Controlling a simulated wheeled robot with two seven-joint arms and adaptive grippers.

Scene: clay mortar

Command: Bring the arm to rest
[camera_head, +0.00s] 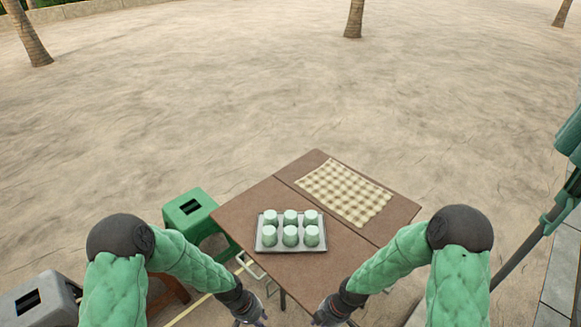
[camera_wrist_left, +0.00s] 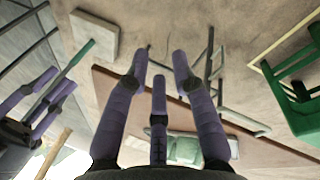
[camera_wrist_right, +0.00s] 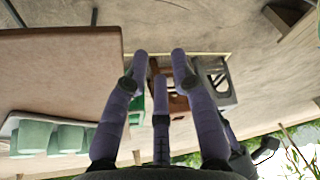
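My left gripper (camera_head: 252,316) and my right gripper (camera_head: 326,316) hang low at the bottom edge of the head view, just in front of the table's near corner. They are apart from each other and from the table. In the left wrist view my left gripper (camera_wrist_left: 160,62) has its three purple fingers spread, with nothing between them. In the right wrist view my right gripper (camera_wrist_right: 159,64) is also spread and empty. The head view cuts off part of both hands.
A brown folding table (camera_head: 240,206) carries a metal tray (camera_head: 268,248) with several pale green cups (camera_head: 290,236) and a checked mat (camera_head: 345,192). A green stool (camera_head: 190,208) and a grey stool (camera_head: 40,300) stand left. Sandy ground beyond is open.

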